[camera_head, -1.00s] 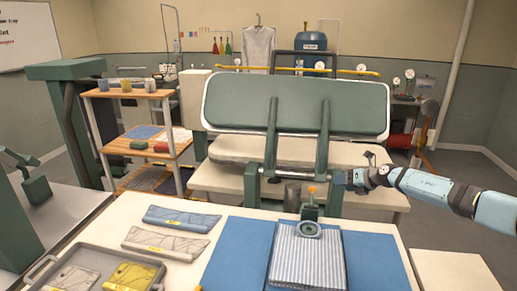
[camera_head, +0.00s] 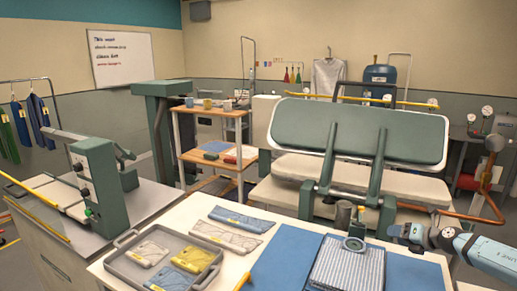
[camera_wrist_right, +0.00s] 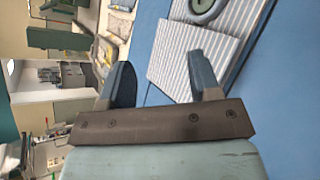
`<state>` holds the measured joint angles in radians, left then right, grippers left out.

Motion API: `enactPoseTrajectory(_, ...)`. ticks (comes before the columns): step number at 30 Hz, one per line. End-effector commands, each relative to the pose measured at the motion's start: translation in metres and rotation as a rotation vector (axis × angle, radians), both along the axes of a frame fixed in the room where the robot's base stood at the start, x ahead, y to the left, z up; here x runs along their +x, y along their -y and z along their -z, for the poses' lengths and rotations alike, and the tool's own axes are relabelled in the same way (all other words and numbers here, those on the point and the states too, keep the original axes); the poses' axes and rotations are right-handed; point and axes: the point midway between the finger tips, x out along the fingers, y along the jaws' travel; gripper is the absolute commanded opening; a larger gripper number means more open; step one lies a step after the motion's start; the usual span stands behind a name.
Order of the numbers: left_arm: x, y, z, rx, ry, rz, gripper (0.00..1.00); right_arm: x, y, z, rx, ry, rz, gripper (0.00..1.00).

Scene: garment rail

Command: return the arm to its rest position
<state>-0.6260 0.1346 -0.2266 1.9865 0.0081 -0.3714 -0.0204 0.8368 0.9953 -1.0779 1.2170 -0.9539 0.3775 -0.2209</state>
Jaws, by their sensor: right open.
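My right arm (camera_head: 485,252) comes in from the lower right edge of the head view. Its gripper (camera_head: 408,233) is by the back right part of the blue mat (camera_head: 410,272), to the right of the striped folded cloth (camera_head: 350,265). In the right wrist view the gripper (camera_wrist_right: 163,82) has its two fingers apart with nothing held between them. The striped cloth (camera_wrist_right: 195,55) lies beyond the fingers there, with a round green-grey object (camera_wrist_right: 203,6) on it. My left gripper is not in view.
A green-padded press (camera_head: 350,130) stands open behind the table. A grey tray (camera_head: 128,262) with folded packets is at the front left, with more packets (camera_head: 225,236) beside it. A shelf (camera_head: 215,158) and a green machine (camera_head: 97,190) stand farther left.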

Motion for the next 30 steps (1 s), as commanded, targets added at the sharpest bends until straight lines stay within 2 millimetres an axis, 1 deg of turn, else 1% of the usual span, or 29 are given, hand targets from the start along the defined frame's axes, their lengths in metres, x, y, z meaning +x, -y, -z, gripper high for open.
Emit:
enactPoseTrajectory(1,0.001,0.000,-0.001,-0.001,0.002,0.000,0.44,-0.002,-0.030,0.010,0.061,0.012,0.007,0.57)
enactPoseTrajectory(2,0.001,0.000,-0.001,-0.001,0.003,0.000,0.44,-0.004,-0.046,0.013,0.100,0.021,0.015,0.57)
enactPoseTrajectory(3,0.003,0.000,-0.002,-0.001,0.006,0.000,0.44,-0.007,-0.070,0.019,0.157,0.031,0.030,0.57)
enactPoseTrajectory(5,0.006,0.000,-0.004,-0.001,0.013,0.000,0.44,-0.014,-0.107,0.027,0.256,0.043,0.061,0.57)
enactPoseTrajectory(6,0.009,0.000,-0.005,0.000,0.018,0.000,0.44,-0.022,-0.133,0.032,0.334,0.046,0.092,0.57)
enactPoseTrajectory(8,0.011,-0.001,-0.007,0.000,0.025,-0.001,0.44,-0.036,-0.171,0.038,0.461,0.043,0.153,0.57)
enactPoseTrajectory(9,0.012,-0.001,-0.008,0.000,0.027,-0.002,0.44,-0.048,-0.193,0.041,0.549,0.035,0.203,0.57)
enactPoseTrajectory(11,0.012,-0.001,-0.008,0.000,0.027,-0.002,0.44,-0.067,-0.221,0.045,0.679,0.013,0.291,0.57)
enactPoseTrajectory(12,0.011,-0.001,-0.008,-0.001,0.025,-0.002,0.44,-0.080,-0.236,0.047,0.761,-0.008,0.357,0.57)
enactPoseTrajectory(13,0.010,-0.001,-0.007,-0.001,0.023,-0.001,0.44,-0.091,-0.246,0.049,0.821,-0.027,0.409,0.57)
enactPoseTrajectory(14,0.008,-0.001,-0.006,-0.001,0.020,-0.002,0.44,-0.102,-0.254,0.051,0.879,-0.048,0.464,0.57)
enactPoseTrajectory(15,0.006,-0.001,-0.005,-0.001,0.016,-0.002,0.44,-0.118,-0.263,0.053,0.954,-0.080,0.540,0.57)
enactPoseTrajectory(16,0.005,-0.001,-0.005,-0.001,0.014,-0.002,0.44,-0.130,-0.268,0.055,1.007,-0.107,0.602,0.57)
enactPoseTrajectory(17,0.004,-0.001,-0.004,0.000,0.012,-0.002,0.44,-0.143,-0.272,0.057,1.057,-0.137,0.665,0.57)
enactPoseTrajectory(18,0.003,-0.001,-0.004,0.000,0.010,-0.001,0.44,-0.161,-0.275,0.060,1.119,-0.177,0.751,0.57)
enactPoseTrajectory(20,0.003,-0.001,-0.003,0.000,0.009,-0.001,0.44,-0.189,-0.279,0.065,1.203,-0.245,0.885,0.57)
enactPoseTrajectory(21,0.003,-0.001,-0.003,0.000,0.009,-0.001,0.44,-0.209,-0.279,0.069,1.252,-0.295,0.980,0.57)
enactPoseTrajectory(23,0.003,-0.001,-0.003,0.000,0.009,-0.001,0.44,-0.241,-0.278,0.074,1.315,-0.371,1.122,0.57)
enactPoseTrajectory(24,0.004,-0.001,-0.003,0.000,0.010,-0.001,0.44,-0.262,-0.276,0.077,1.348,-0.421,1.216,0.57)
enactPoseTrajectory(26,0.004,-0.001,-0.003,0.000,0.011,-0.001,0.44,-0.292,-0.272,0.080,1.385,-0.491,1.343,0.57)
enactPoseTrajectory(27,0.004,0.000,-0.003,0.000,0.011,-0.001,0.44,-0.310,-0.270,0.082,1.400,-0.533,1.416,0.57)
enactPoseTrajectory(30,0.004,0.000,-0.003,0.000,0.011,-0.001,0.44,-0.347,-0.265,0.083,1.419,-0.616,1.563,0.57)
